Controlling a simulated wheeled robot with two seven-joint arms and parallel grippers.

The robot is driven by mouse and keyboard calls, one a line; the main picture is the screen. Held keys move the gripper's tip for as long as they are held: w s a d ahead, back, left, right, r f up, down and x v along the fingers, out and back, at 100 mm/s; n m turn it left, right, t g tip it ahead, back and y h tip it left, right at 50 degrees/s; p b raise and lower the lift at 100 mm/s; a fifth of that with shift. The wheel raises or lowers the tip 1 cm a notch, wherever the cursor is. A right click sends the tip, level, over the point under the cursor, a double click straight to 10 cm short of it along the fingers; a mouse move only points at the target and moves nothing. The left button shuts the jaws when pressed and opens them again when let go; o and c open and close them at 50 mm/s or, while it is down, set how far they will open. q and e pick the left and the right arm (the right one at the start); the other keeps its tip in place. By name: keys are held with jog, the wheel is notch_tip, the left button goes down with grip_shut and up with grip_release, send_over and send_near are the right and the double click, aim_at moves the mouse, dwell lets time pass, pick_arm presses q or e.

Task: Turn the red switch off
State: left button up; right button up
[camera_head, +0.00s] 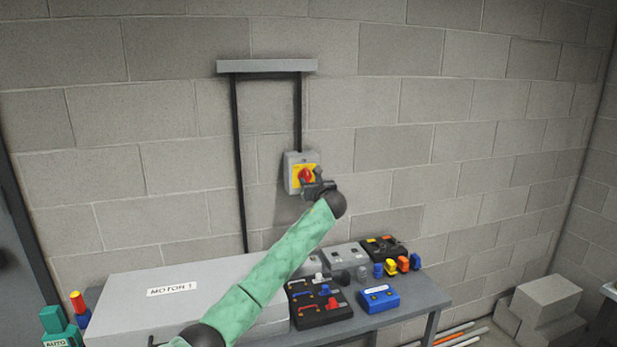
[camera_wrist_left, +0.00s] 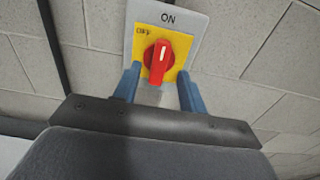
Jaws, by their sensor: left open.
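The red switch (camera_head: 305,174) is a rotary knob on a yellow plate, on a grey box (camera_head: 290,160) fixed to the block wall. In the left wrist view the red knob (camera_wrist_left: 157,60) has a white mark pointing up, slightly right, toward the word ON; OFF is printed at the plate's upper left. My left gripper (camera_head: 318,186) is in front of the box, partly covering its lower right. Its blue fingers (camera_wrist_left: 158,88) are open, one at each side of the knob's lower part, with gaps between. I cannot tell if they touch the plate. My right gripper is not in view.
Below, a bench (camera_head: 432,297) carries a grey cabinet labelled MOTOR 1 (camera_head: 215,275), a black tray (camera_head: 320,312), a blue box (camera_head: 378,299) and several coloured padlocks (camera_head: 403,264). Grey blocks (camera_head: 545,305) are stacked at the right. The wall around the switch box is mostly clear.

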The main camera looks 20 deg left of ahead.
aim_at(307, 178)
pick_arm(q)
jog(key=shift+p+x, duration=0.55)
jog(key=shift+x, duration=1.2)
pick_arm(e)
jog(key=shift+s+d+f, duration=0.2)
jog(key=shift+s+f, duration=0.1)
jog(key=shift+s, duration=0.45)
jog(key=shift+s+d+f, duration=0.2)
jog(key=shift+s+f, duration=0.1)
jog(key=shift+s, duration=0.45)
pick_arm(q)
grip_shut()
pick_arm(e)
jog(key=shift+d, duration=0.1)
